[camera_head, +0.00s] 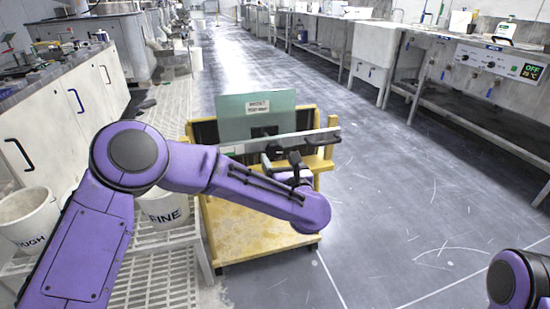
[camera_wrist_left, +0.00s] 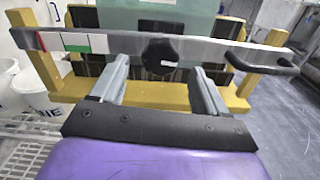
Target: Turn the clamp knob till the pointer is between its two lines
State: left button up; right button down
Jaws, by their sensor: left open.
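The black clamp knob (camera_wrist_left: 158,50) sits on a grey clamp bar (camera_wrist_left: 125,42) across a pale green glass pane (camera_wrist_left: 150,12). A small white mark on the knob points to the right in the left wrist view. The bar carries red, white and green bands (camera_wrist_left: 75,43) left of the knob; I cannot tell which edges are the two lines. My left gripper (camera_wrist_left: 160,68) is open, its fingers on either side of the knob; contact is unclear. In the head view my left gripper (camera_head: 284,160) is in front of the bar. My right gripper is out of view.
A yellow wooden stand (camera_head: 262,220) holds the pane and bar. A black handle (camera_wrist_left: 265,62) sticks out at the bar's right end. A white tub marked FINE (camera_head: 165,208) stands left on a slatted rack (camera_head: 160,275). The floor (camera_head: 400,200) to the right is clear.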

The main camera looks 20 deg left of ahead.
aim_at(276, 153)
pick_arm(q)
jog(key=x, duration=0.5)
jog(key=shift+w+a+f+b, duration=0.1)
jog(key=shift+w+a+b, duration=0.1)
jog(key=shift+b, duration=0.1)
jog(key=shift+d, duration=0.1)
jog(key=c, duration=1)
